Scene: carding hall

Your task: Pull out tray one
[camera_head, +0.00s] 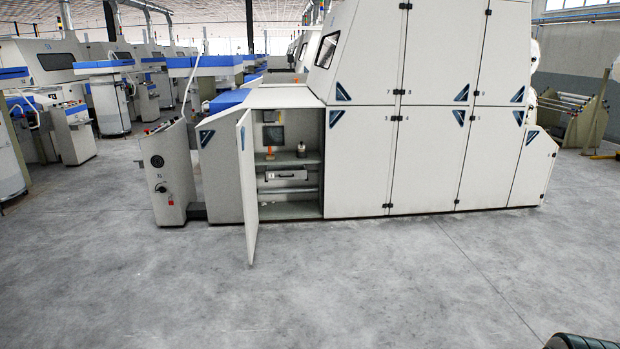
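The tray (293,174) seems to be the pale, drawer-like unit inside the open cabinet (290,211) of the large white machine. It sits low in the compartment, below a shelf, and looks pushed in. A small dark mark on its front is too small to read for certain. The cabinet door (249,190) stands open, swung out toward me on the left side of the opening.
An orange item (270,153) and a small grey-and-dark object (301,150) stand on the shelf above the tray. A control post (160,175) stands left of the door. The grey floor (300,290) in front is clear. Other machines stand at the far left.

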